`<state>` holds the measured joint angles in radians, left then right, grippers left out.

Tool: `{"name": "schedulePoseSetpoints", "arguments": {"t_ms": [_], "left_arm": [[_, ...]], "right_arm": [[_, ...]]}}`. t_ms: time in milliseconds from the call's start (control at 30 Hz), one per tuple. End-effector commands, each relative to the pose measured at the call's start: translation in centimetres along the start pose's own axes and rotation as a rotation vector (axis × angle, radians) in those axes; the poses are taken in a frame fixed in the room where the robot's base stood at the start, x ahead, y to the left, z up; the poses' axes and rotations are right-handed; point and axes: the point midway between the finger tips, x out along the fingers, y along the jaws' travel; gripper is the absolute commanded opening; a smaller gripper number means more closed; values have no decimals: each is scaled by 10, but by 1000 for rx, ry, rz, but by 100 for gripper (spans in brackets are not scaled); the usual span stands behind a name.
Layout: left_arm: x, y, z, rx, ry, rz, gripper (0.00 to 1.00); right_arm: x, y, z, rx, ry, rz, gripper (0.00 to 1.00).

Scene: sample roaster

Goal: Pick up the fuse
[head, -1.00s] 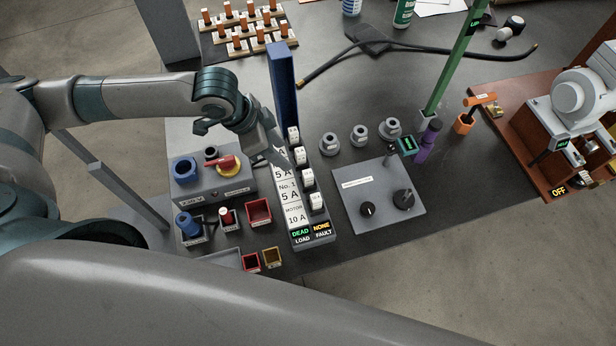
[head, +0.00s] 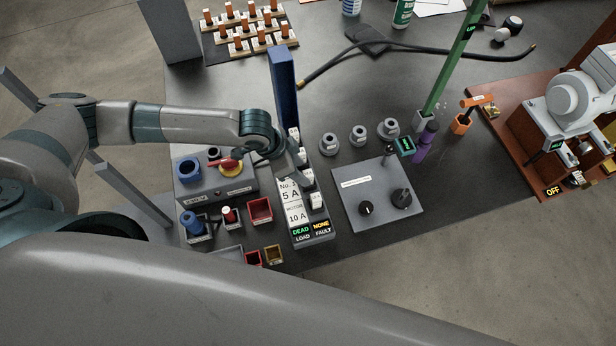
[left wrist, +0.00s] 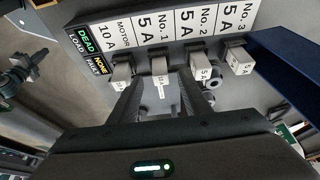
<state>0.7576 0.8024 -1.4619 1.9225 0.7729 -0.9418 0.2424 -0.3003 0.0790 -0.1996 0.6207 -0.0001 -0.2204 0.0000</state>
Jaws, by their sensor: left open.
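A fuse board (head: 311,238) stands on the bench, with a row of white fuse carriers beside labels. The motor 10 A carrier (head: 316,201) and the No. 1 carrier (head: 307,179) show clearly in the head view. My left gripper (head: 299,166) is over the board and partly hides the farther carriers and labels. In the left wrist view my open left gripper (left wrist: 161,88) points at the board, with the No. 1 carrier (left wrist: 158,68) between its fingers in the picture. The No. 2 carrier (left wrist: 200,60) and No. 3 carrier (left wrist: 240,58) are to its right. Contact cannot be told. My right gripper is out of view.
A tall blue post (head: 283,90) rises beside the board's far end. A grey box with a red rotary switch (head: 229,164) is at left. Small red bins (head: 260,210) stand near the board. A grey plate with knobs (head: 376,205) lies at right.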

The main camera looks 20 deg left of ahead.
Motion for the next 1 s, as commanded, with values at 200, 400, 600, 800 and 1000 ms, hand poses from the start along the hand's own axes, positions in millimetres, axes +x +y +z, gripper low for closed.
{"name": "schedulePoseSetpoints", "arguments": {"t_ms": [200, 400, 600, 800, 1000], "left_arm": [[0, 0, 0, 0, 0, 0, 44], [10, 0, -4, 0, 0, 0, 44], [32, 0, -6, -1, -1, 1, 44], [49, 0, -6, -1, -1, 0, 44], [52, -1, -5, -1, 0, 0, 44]], "right_arm": [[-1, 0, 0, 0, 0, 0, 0], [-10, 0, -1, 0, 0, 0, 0], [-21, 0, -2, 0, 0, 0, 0], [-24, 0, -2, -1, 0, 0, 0], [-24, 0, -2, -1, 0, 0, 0]]}}
